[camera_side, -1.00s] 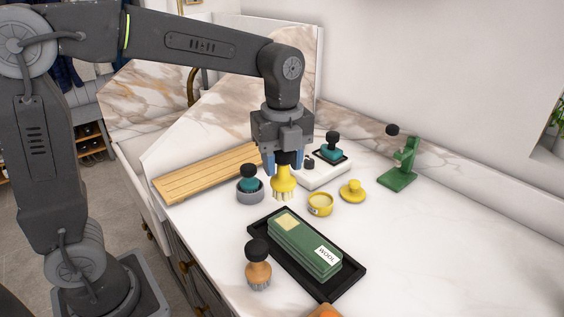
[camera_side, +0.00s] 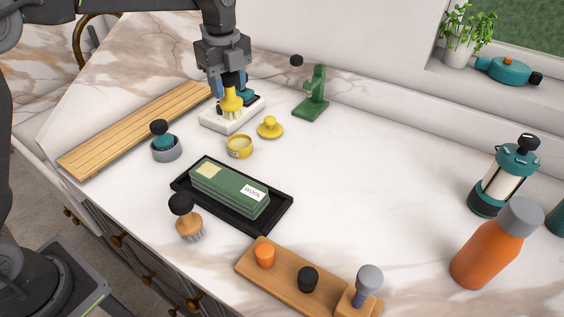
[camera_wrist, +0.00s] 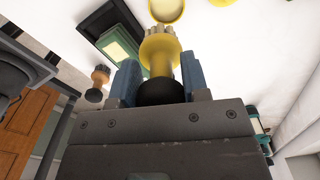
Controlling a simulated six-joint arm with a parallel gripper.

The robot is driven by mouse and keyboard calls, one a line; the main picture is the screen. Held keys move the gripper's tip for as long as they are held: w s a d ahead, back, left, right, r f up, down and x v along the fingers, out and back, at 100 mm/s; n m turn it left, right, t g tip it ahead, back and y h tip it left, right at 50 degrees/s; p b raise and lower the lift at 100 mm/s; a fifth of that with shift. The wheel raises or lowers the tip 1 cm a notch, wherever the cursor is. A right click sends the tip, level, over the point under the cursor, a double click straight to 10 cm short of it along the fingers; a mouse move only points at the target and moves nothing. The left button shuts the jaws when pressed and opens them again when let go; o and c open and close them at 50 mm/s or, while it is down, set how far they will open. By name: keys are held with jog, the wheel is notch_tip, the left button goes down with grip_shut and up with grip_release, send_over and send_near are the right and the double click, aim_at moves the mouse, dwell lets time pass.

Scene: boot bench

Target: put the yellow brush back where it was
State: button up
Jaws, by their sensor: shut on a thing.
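The yellow brush (camera_side: 231,102) has a dark knob and pale bristles pointing down. My gripper (camera_side: 230,86) is shut on its knob. In the wrist view, the brush (camera_wrist: 160,52) is upright between the blue fingers (camera_wrist: 157,84). In the side view it appears in front of or over the white block (camera_side: 224,120); I cannot tell whether the bristles touch it. A yellow ring-shaped holder (camera_side: 239,147) and a small yellow knobbed lid (camera_side: 270,127) lie nearer on the counter. The ring also shows in the wrist view (camera_wrist: 167,10). My gripper partly hides a teal item (camera_side: 247,95) behind the brush.
A teal brush (camera_side: 162,135) sits in a grey holder (camera_side: 166,151). A wooden slatted rack (camera_side: 130,130) is at left, a green stand (camera_side: 312,95) behind. The counter's right middle is clear.

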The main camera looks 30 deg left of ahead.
jog(key=shift+w+d+f, duration=0.45)
jog(key=shift+d+f, duration=1.4)
jog(key=shift+d, duration=0.05)
jog(key=shift+w+d+f, duration=0.5)
jog(key=shift+d+f, duration=1.35)
jog(key=shift+f, duration=0.05)
jog(key=shift+w+d+f, duration=0.45)
jog(key=shift+d+f, duration=1.4)
jog(key=shift+d, duration=0.05)
jog(key=shift+f, duration=0.15)
jog(key=o, duration=0.9)
jog(key=shift+o, duration=0.2)
notch_tip(320, 180, up, 12)
jog(key=shift+r, duration=0.2)
